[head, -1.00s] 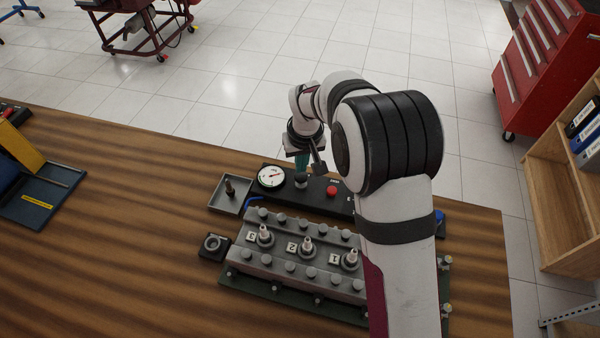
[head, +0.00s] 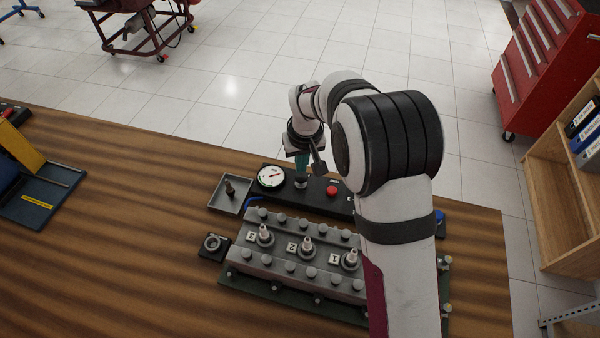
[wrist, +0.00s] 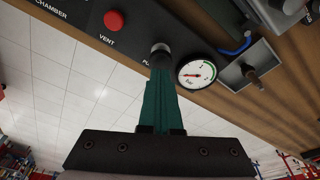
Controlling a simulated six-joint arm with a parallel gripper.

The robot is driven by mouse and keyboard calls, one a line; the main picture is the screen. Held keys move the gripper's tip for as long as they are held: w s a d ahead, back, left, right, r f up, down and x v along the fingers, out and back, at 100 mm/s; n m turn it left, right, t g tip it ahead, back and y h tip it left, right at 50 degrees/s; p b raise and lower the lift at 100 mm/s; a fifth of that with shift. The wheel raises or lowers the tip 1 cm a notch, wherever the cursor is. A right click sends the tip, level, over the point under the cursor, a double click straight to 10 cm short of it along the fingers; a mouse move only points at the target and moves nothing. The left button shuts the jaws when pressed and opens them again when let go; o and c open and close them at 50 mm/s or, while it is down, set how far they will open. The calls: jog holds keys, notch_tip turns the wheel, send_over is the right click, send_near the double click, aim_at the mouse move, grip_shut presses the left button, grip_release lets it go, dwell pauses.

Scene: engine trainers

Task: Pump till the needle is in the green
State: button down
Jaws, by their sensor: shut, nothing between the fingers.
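The round pressure gauge (head: 271,177) has a white dial and a red needle, and sits on the black panel (head: 327,200). In the wrist view the gauge (wrist: 197,72) shows the word "bar" and some green on its scale. The needle lies towards the left of the dial there, seemingly off the green. The pump knob (head: 301,184) stands right of the gauge; it also shows in the wrist view (wrist: 160,48), its label partly hidden. My gripper (head: 302,172) points down with its teal fingers shut and empty, tips at the knob's top. Whether they touch it I cannot tell.
A red vent button (head: 332,190) is right of the knob. A grey tray (head: 230,194) with an upright part stands left of the gauge. The grey engine block (head: 297,252) with numbered plugs lies in front. Bare wooden bench (head: 110,250) is at the left.

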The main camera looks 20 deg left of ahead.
aim_at(301, 174)
dwell(0.3)
jog(key=shift+f, duration=1.6)
jog(key=shift+r, duration=1.6)
jog(key=shift+f, duration=1.55)
jog(key=shift+r, duration=1.55)
jog(key=shift+f, duration=0.15)
